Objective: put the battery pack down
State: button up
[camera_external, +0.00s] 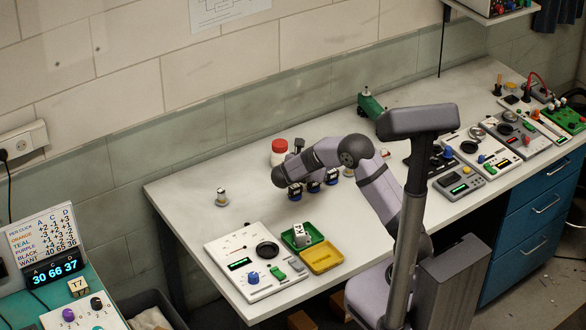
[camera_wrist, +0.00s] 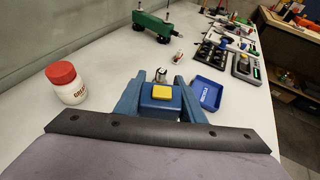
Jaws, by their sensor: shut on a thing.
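My gripper (camera_wrist: 160,82) shows in the wrist view with two blue fingers, one on each side of a blue block with a yellow top patch. This block, which looks like the battery pack (camera_wrist: 162,104), is held between them. Whether its underside touches the table cannot be seen. A small silver-topped cylinder (camera_wrist: 161,75) shows just beyond the block. In the external view my arm is bent low over the bench; small blue and dark shapes show below it, and I cannot make out the pack among them.
A white bottle with a red cap (camera_wrist: 68,82) stands left of my gripper, and a blue tray (camera_wrist: 208,93) lies right. A green device (camera_external: 371,104) stands behind. A green tray (camera_external: 303,237), a yellow tray (camera_external: 322,257) and a white panel (camera_external: 250,262) are near the front edge.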

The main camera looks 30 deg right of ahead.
jog(key=w+d+r+n+t+y+b, duration=0.1)
jog(key=w+d+r+n+t+b, duration=0.1)
jog(key=w+d, duration=0.55)
jog(key=w+d+r+n+t+y+b, duration=0.25)
jog(key=w+d, duration=0.25)
jog(key=w, duration=0.6)
jog(key=shift+g+h, duration=0.25)
jog(key=shift+h, duration=0.1)
jog(key=shift+s+a+f, duration=0.15)
jog(key=shift+f, duration=3.5)
jog(key=shift+s+a+f, duration=0.1)
jog(key=shift+a+f, duration=0.05)
jog(key=shift+f, duration=3.5)
jog(key=shift+f, duration=0.2)
jog(key=o, duration=1.1)
jog(key=shift+r, duration=0.2)
jog(key=b+v, duration=0.2)
jog(key=v, duration=1)
jog(key=shift+b, duration=0.35)
